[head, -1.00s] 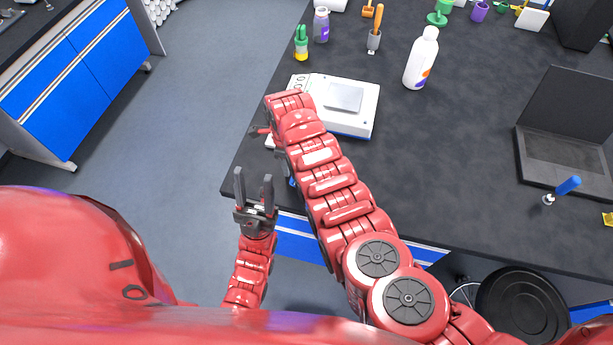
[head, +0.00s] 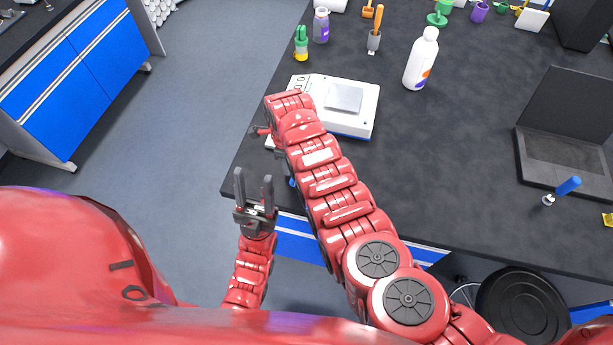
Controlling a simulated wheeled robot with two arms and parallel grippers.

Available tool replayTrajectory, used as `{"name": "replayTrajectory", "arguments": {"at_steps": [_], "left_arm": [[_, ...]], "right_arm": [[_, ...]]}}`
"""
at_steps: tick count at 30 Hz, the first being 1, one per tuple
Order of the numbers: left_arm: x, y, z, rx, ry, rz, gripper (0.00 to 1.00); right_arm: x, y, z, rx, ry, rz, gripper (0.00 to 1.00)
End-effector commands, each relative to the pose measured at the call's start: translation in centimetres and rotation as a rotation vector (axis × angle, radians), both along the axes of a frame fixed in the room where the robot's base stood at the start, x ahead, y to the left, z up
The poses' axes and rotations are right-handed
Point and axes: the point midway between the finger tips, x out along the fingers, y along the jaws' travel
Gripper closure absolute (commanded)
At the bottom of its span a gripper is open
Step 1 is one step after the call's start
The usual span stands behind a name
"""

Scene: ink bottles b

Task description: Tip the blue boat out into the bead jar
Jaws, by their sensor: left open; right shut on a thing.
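My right arm reaches over the bench, and its gripper (head: 262,132) is at the left end of the white balance, mostly hidden behind its own wrist. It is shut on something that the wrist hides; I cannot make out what. A small blue patch (head: 292,182) shows beside my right arm, near the front bench edge; I cannot tell whether it is the blue boat. My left gripper (head: 254,190) is open and empty, pointing up near the front bench edge. I cannot identify the bead jar; a clear jar with a purple label (head: 321,25) stands at the back left.
The white balance (head: 358,117) lies under and right of my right wrist. A dark laptop-like stand (head: 567,140) is right. The middle bench is clear.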

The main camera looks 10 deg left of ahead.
Motion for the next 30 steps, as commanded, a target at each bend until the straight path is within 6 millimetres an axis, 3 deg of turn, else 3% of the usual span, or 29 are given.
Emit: {"name": "replayTrajectory", "arguments": {"at_steps": [17,30], "left_arm": [[0.0,0.0,0.0,0.0,0.0,0.0,0.5],[0.0,0.0,1.5,0.0,0.0,0.0,0.5]], "right_arm": [[0.0,0.0,0.0,0.0,0.0,0.0,1.0],[0.1,0.0,1.8,0.001,-0.002,0.0,1.0]]}}
